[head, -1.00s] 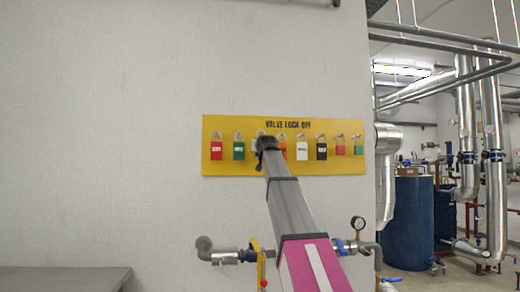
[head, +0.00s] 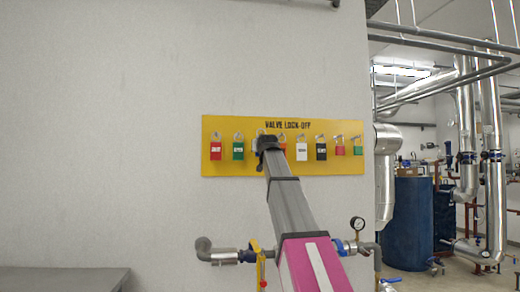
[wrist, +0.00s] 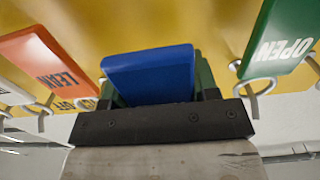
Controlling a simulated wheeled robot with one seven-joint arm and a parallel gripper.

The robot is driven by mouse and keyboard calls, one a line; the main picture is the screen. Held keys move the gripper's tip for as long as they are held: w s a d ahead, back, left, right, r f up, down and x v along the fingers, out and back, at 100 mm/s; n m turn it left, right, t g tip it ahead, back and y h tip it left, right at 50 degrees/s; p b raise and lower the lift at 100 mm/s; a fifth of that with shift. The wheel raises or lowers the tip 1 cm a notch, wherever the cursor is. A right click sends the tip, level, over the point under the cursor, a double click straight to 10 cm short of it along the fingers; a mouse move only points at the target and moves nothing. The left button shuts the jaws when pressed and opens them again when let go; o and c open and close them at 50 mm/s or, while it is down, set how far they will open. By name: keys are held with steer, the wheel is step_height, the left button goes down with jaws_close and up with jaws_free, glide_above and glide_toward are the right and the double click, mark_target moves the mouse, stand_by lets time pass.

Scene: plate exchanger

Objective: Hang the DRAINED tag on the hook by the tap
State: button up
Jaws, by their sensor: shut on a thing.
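My gripper (head: 265,143) is at the yellow VALVE LOCK-OFF board (head: 230,124), between a green tag (head: 238,150) and an orange tag. In the wrist view my gripper (wrist: 158,88) is shut on a blue tag (wrist: 148,72), with green fingers at its sides. No lettering shows on the blue tag's visible face, so I cannot read whether it says DRAINED. The tap (head: 254,248) with a yellow handle is on the pipe below the board. I cannot make out the hook by it; my arm covers part of that pipe.
An orange tag (wrist: 45,65) and a green OPEN tag (wrist: 280,40) hang close on either side of the blue one. Red, white and black tags share the board. A pressure gauge (head: 357,223) stands on the pipe. A grey table (head: 60,280) is at lower left.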

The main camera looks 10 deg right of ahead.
steer(key=shift+s+r, duration=0.1)
steer(key=shift+s, duration=2.5)
